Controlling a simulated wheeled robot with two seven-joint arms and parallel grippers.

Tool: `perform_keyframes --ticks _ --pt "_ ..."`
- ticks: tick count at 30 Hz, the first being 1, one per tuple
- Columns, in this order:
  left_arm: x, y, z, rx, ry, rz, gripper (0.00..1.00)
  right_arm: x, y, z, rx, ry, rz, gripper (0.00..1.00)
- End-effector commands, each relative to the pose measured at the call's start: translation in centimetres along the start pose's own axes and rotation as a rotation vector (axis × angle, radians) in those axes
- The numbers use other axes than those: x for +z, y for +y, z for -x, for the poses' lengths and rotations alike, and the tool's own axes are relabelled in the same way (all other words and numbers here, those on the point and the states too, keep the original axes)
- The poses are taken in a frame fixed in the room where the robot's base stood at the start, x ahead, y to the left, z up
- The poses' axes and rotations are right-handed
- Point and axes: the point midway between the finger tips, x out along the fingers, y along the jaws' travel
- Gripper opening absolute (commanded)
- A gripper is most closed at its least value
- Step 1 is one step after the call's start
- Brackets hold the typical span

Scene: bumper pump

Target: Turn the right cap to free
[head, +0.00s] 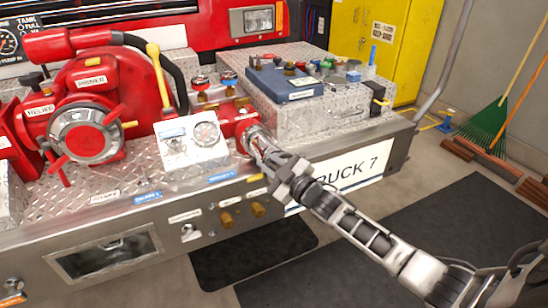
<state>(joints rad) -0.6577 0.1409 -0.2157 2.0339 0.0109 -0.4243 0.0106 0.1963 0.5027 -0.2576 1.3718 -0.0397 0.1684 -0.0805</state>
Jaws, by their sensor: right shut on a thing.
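The red pump (110,85) stands on the bumper's diamond-plate deck. A red outlet pipe (236,113) sticks out on its right side. My right gripper (246,137) is at the end of this outlet, shut on the right cap. The cap is mostly hidden by the fingers, and I cannot tell how far it is turned. My right arm reaches in from the lower right. A large silver round cap (86,137) sits on the pump's front. My left gripper is not in view.
A white gauge panel (190,143) stands just left of my right gripper. A diamond-plate box (335,110) with a blue case (286,82) on it lies to the right. Brass knobs (257,210) stick out of the bumper front below.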

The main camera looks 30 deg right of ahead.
Motion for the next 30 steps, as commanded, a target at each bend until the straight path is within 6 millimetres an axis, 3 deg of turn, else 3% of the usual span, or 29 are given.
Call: perform_keyframes --ticks 9,25,26,27,30 --pt "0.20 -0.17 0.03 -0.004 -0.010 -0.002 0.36 0.07 -0.72 -0.16 -0.022 -0.023 0.113 0.00" --pt "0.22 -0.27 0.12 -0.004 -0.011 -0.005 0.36 0.15 -0.95 -0.16 -0.028 -0.028 0.134 0.00" --pt "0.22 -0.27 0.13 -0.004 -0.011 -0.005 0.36 0.16 -0.95 -0.16 -0.028 -0.028 0.134 0.25" --pt "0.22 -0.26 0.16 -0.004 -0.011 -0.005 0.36 0.16 -0.96 -0.15 -0.028 -0.028 0.133 0.36" --pt "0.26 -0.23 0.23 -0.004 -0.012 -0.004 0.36 0.15 -0.94 -0.16 -0.027 -0.028 0.132 0.40"
